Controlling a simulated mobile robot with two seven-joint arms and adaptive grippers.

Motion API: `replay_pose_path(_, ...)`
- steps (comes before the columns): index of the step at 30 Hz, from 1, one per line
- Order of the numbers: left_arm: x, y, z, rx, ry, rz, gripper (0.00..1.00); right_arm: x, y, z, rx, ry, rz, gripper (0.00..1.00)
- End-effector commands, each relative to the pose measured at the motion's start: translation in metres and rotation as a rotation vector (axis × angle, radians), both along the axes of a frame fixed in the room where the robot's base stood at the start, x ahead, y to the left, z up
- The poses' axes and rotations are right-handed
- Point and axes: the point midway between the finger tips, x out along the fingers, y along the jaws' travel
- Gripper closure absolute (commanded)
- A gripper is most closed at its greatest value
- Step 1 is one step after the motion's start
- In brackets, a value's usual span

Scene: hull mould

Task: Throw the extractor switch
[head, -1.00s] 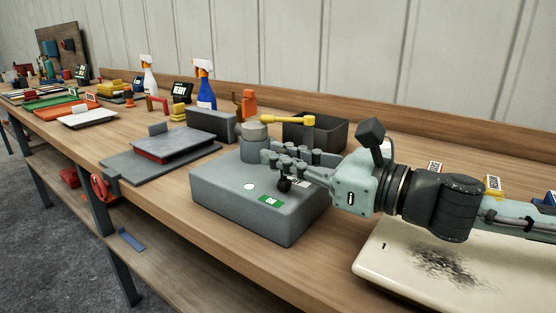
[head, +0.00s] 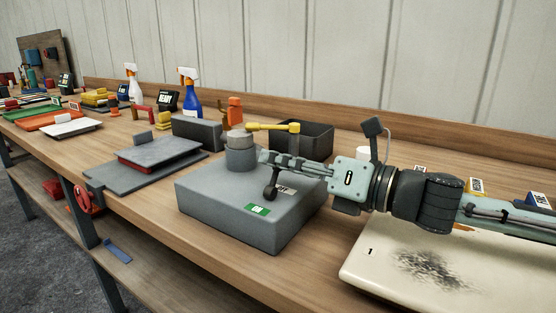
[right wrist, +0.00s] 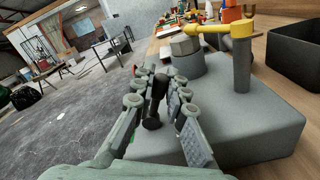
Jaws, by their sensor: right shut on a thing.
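The extractor switch is a grey box (head: 235,225) on the bench, with a black-knobbed lever (head: 270,191) on top. A green label (head: 257,209) and a pale label reading OFF (head: 285,190) lie beside the lever. My right gripper (head: 268,163) reaches in from the right, low over the box, its fingers closed around the lever. In the right wrist view the black lever (right wrist: 153,112) stands between the two fingers (right wrist: 163,95). The lever's base is partly hidden by the fingers. My left gripper is in neither view.
A grey post with a yellow-handled arm (head: 272,127) rises behind the gripper, close to my fingers. A dark open bin (head: 318,140) stands behind it. Grey plates (head: 140,170) lie to the left, and a cream scorched panel (head: 390,255) lies to the right.

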Motion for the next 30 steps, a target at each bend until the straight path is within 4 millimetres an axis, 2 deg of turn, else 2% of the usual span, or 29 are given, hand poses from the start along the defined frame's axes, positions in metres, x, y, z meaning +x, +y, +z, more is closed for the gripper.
replay_pose_path(14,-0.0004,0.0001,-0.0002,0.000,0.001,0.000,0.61,0.0006,-0.0006,-0.0012,0.008,0.014,0.000,1.00)
replay_pose_path(15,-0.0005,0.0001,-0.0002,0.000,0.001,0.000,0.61,0.0007,-0.0006,-0.0012,0.008,0.014,0.000,0.82)
replay_pose_path(19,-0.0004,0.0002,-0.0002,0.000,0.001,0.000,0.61,0.0006,-0.0006,-0.0011,0.008,0.013,0.000,0.66)
replay_pose_path(30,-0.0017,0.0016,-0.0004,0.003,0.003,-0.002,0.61,-0.0014,-0.0040,-0.0007,0.007,0.010,-0.001,0.66)
